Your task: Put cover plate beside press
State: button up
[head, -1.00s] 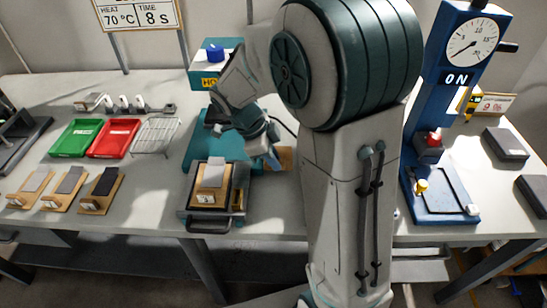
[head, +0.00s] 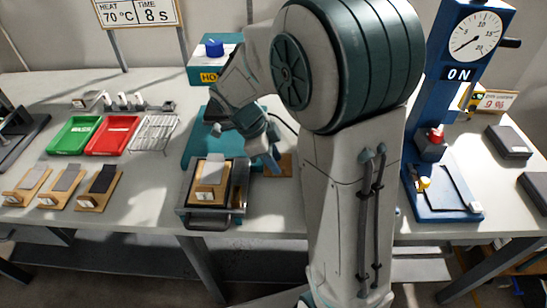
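The teal press (head: 205,140) stands on the bench left of my arm, with a blue knob and a yellow label on its rear housing. Its front tray (head: 209,218) bears a wooden board (head: 211,192) with a grey strip on it. A flat brown piece (head: 286,165) lies beside the press on its right; I cannot tell for sure whether it is the cover plate. My gripper (head: 270,158) points down at the press's right edge, just left of that brown piece. The fingertips are small and partly hidden, so whether they hold anything is unclear.
A green tray (head: 73,134), a red tray (head: 113,135) and a wire rack (head: 155,132) lie left of the press. Three wooden sample boards (head: 61,187) sit in front of them. A blue gauge stand (head: 436,150) and dark blocks (head: 508,142) are at the right.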

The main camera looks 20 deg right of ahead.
jog(key=shift+r, duration=0.1)
jog(key=shift+r+p, duration=0.65)
jog(key=shift+p, duration=0.25)
jog(key=v, duration=1.1)
jog(key=s+d+f+n+t+y, duration=0.1)
jog(key=s+d+n+y, duration=0.1)
jog(key=s+n, duration=0.5)
jog(key=s+d+f+n+t+y, duration=0.2)
jog(key=s+n, duration=0.6)
jog(key=n, duration=0.6)
jog(key=shift+f+n+t+y+p, duration=0.25)
jog(key=shift+n+t+y+p, duration=0.05)
jog(key=shift+y, duration=0.1)
